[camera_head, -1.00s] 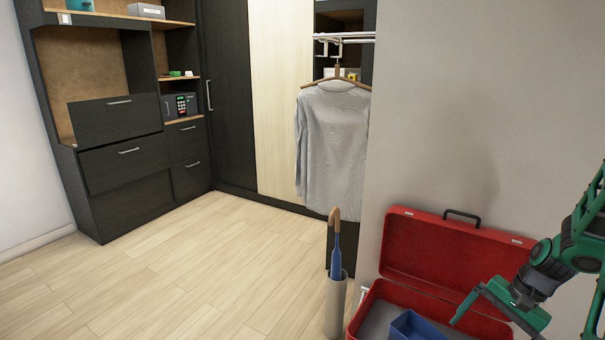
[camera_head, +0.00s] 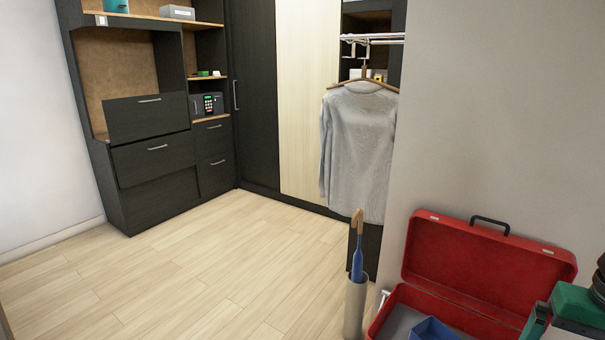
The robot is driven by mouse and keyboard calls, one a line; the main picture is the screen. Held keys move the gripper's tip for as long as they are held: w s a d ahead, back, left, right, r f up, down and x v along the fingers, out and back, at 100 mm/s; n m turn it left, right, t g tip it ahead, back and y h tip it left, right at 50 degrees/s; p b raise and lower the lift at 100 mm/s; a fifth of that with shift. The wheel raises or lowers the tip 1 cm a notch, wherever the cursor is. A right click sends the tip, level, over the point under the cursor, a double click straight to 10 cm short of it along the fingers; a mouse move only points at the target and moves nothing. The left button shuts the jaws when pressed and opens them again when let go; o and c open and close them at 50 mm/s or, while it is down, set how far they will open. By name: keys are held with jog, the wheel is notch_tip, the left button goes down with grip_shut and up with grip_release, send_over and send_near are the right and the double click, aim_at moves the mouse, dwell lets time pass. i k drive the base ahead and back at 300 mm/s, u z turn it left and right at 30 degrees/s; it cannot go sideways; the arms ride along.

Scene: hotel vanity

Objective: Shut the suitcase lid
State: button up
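The red suitcase (camera_head: 452,314) is at the lower right, cut off by the bottom edge. Its red lid (camera_head: 478,262) stands open and raised toward the wall, with a black handle (camera_head: 490,222) on its top edge. A blue bin (camera_head: 433,329) lies inside the base. A green and dark part of my arm is at the right edge, in front of the lid's right end. My gripper's fingers cannot be made out.
A grey holder (camera_head: 355,308) with a blue umbrella (camera_head: 358,250) stands just left of the suitcase. A grey shirt (camera_head: 358,145) hangs on a rail behind. Dark drawers (camera_head: 155,160) stand at the back left. The wooden floor (camera_head: 210,270) is clear.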

aim_at(500, 276)
jog(key=k, duration=1.3)
jog(key=z, duration=0.7)
jog(key=i, duration=1.8)
jog(key=u, duration=0.7)
